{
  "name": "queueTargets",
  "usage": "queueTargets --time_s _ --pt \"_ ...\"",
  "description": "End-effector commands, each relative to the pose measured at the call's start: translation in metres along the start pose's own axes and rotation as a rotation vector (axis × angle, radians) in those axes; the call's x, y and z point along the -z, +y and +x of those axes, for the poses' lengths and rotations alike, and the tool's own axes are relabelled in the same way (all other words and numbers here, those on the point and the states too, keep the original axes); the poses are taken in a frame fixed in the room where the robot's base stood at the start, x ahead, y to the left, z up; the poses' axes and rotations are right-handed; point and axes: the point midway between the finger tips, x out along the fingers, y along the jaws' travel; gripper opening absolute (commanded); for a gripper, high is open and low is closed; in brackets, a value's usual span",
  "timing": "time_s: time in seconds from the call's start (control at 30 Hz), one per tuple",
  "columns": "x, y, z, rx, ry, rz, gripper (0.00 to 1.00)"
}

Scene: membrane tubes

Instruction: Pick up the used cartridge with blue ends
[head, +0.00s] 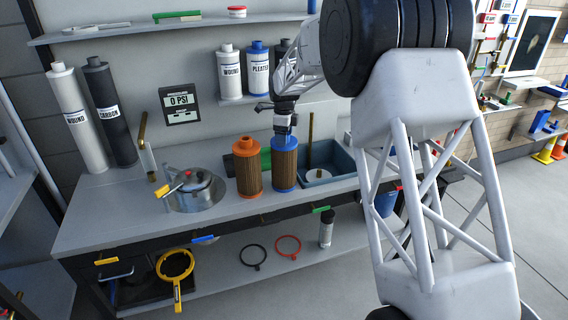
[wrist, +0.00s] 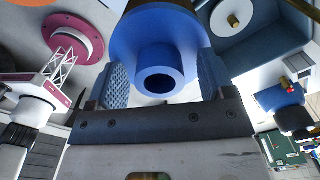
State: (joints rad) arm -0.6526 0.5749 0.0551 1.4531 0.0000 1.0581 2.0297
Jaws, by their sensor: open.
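The used cartridge with blue ends (head: 285,165) has a brown pleated body and stands upright on the workbench, to the right of an orange-ended one. My gripper (head: 283,128) is directly above it, pointing down at its top cap. In the wrist view, the blue cap with its narrower hollow neck (wrist: 160,62) lies between the two textured finger pads of my gripper (wrist: 163,80). The fingers are open, one on each side of the neck, with light gaps beside it. The cartridge's lower part is hidden in the wrist view.
The orange-ended cartridge (head: 248,170) stands close on the left. A blue-grey tray (head: 338,159) with a white disc is close on the right. A round metal housing (head: 197,192) is farther left. A shelf with white and blue canisters (head: 257,70) is behind.

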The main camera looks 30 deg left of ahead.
Motion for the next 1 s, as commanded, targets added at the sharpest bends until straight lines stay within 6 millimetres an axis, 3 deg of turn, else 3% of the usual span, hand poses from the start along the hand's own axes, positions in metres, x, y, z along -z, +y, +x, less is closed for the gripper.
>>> queueTargets --time_s 0.3,0.8,1.0 --pt "0.0000 0.0000 0.0000 0.000 0.000 0.000 0.76" --pt "0.0001 0.0000 0.0000 0.000 0.000 0.000 0.01" --pt "-0.0001 -0.0001 -0.0009 0.001 0.000 0.000 0.00"
